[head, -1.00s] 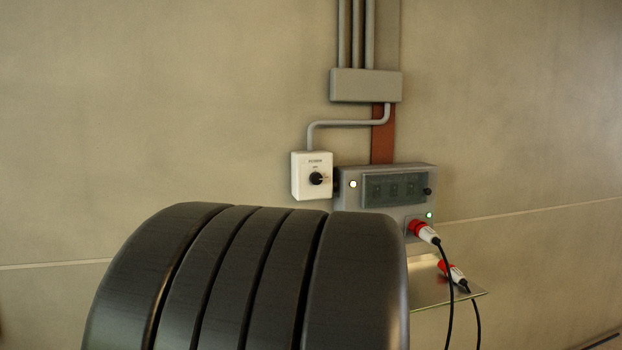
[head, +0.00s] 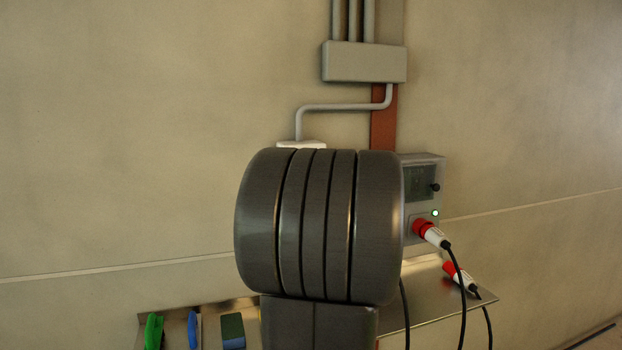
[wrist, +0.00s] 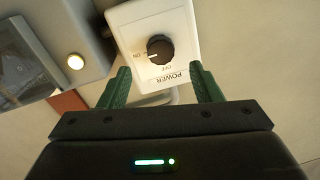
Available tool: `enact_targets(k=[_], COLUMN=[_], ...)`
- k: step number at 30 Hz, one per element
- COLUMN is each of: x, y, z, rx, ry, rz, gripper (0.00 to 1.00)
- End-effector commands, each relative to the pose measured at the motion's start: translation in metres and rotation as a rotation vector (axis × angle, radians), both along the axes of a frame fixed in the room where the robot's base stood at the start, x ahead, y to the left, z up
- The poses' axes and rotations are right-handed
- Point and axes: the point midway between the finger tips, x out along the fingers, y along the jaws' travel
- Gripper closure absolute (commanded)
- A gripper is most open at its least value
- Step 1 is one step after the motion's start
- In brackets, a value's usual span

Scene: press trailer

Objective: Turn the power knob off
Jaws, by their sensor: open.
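The power knob (wrist: 160,48) is a round black knob on a white box (wrist: 185,22) in the wrist view, where the box appears upside down. Nothing is between the fingers. In the head view only the top edge of the white box (head: 301,145) shows; my arm hides the knob and gripper.
A grey panel (wrist: 40,50) with a lit lamp (wrist: 75,61) sits close beside the white box. In the head view a red-and-white plug (head: 430,233) is in the panel, and another (head: 458,275) lies on a metal shelf (head: 420,310). Conduit runs above.

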Motion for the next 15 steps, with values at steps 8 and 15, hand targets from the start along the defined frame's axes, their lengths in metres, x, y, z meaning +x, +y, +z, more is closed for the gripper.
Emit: enact_targets(k=[8, 15], x=[0.046, 0.060], y=[0.019, 0.024], z=[0.000, 0.000], rx=[0.001, 0.000], ry=[0.000, 0.000], rz=[0.001, -0.001], gripper=[0.42, 0.42])
